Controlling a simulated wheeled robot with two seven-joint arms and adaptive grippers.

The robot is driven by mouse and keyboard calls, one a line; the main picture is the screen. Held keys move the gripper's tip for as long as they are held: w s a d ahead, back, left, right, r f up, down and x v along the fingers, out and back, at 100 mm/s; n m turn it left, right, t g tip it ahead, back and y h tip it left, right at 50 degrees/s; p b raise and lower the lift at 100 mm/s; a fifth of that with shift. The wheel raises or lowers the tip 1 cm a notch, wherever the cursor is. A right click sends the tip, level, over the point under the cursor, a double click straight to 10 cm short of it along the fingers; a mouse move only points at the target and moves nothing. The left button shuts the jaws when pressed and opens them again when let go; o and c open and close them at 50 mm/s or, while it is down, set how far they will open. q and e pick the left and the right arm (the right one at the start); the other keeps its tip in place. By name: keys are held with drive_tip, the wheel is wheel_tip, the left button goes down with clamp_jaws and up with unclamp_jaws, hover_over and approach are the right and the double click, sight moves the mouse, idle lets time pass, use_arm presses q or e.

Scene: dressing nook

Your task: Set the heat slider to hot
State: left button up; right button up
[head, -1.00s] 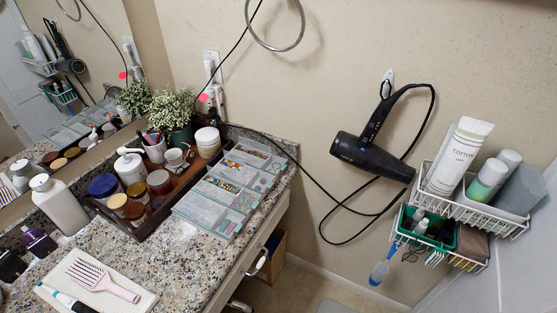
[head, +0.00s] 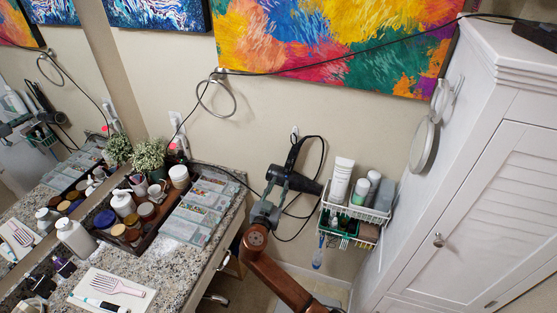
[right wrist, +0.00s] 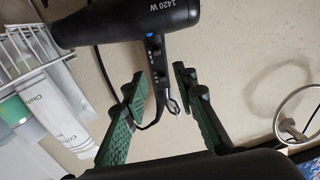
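A black hair dryer (head: 305,184) hangs on the wall by its handle, partly hidden behind my right gripper in the head view. In the right wrist view the dryer's barrel (right wrist: 130,22) is at the top, marked "1420 W". Its handle (right wrist: 158,62) carries a blue button (right wrist: 150,36) and small switches (right wrist: 155,51); I cannot tell which is the heat slider or how it is set. My right gripper (head: 270,196) is open, its green-padded fingers on either side of the lower handle in the right wrist view (right wrist: 160,88), with no clear contact. My left gripper is out of view.
A white wire rack (head: 372,214) with bottles hangs right of the dryer. A white cabinet (head: 450,200) stands further right. The granite counter (head: 178,262) at left holds a wooden tray and clear boxes. The dryer's cord loops over the wall.

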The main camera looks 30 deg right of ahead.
sight(288, 163)
drive_tip(key=shift+m+h, duration=0.5)
drive_tip(key=shift+m, duration=0.1)
drive_tip(key=w+d+r, duration=0.1)
drive_tip(key=d, duration=0.1)
drive_tip(key=w+d+r, duration=0.1)
drive_tip(key=w+d, duration=0.1)
drive_tip(key=w+d+r+p, duration=0.1)
drive_tip(key=w+d, duration=0.1)
drive_tip(key=shift+d+r, duration=0.15)
drive_tip(key=shift+c, duration=0.2)
clamp_jaws()
